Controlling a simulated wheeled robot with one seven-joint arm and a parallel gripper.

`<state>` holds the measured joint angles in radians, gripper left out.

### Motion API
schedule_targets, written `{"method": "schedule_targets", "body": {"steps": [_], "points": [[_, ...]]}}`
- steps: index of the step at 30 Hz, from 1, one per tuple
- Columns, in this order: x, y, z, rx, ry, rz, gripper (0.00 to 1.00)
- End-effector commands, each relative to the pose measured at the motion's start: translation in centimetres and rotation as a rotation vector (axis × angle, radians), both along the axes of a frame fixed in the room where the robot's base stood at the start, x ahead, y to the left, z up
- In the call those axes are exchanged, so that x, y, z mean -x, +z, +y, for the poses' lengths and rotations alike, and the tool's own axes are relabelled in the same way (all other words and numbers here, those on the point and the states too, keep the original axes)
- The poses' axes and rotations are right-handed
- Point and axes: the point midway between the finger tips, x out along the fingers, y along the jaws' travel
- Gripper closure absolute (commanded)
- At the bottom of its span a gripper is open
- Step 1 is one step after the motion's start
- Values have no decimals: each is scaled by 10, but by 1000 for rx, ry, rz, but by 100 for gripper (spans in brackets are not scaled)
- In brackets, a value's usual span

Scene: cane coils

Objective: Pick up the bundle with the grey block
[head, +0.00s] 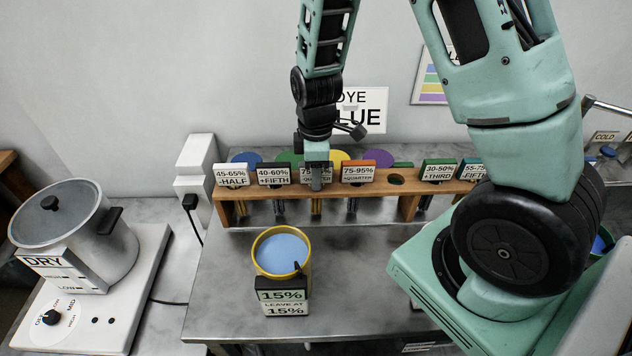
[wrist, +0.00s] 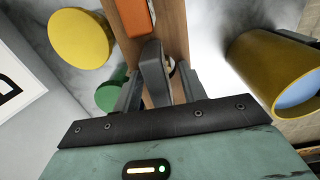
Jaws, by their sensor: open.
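The grey block (wrist: 153,70) tops a bundle standing in the wooden rack (head: 405,207). In the wrist view it lies between the two fingers of my gripper (wrist: 159,88), which are apart on either side of it. In the head view my gripper (head: 317,178) points down over the rack's middle and covers much of a label there. The grey block is hard to make out in that view. The bundle's lower part is mostly hidden, and I cannot tell whether the fingers touch the block.
An orange-topped bundle (head: 358,164) stands just right of my gripper; its block (wrist: 135,15) shows in the wrist view. A green-topped bundle (head: 439,162) stands farther right. A yellow pot of blue liquid (head: 281,253) stands in front. A steamer pot (head: 72,232) is at left.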

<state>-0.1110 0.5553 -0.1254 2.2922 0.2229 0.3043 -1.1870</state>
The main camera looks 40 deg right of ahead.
Motion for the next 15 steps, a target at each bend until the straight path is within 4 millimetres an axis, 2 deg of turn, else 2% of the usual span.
{"method": "schedule_targets", "body": {"steps": [5,9,10,15], "points": [[0,0,0,0,0,0,58],[0,0,0,0,0,0,97],[0,0,0,0,0,0,100],[0,0,0,0,0,0,100]]}}
